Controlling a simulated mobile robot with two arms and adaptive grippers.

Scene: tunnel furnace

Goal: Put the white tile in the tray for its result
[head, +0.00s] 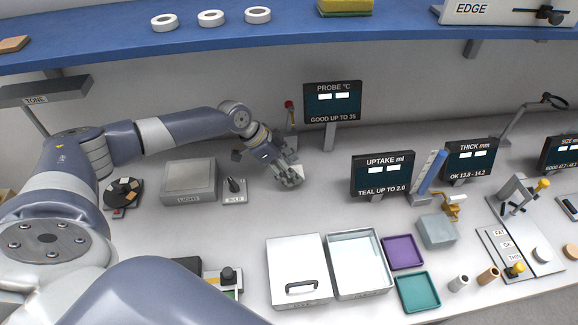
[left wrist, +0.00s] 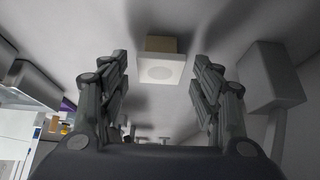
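My left gripper (head: 290,178) is low over the bench in front of the probe display. In the left wrist view the white square tile (left wrist: 161,70) has a faint round mark on its face and a tan block-like side behind it. It sits between the two open fingers (left wrist: 160,90), with a gap on each side. In the head view a pale bit of the tile (head: 299,170) shows by the fingertips. A purple tray (head: 404,252) and a teal tray (head: 418,292) lie empty at front centre. The uptake display (head: 382,175) reads "teal up to 2.0". My right gripper is not in view.
A lidded metal box (head: 297,260) and an open metal basin (head: 358,257) stand left of the trays. The probe display (head: 333,103), a grey block (head: 437,232) and a thickness display (head: 470,160) stand around. The bench between gripper and basin is clear.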

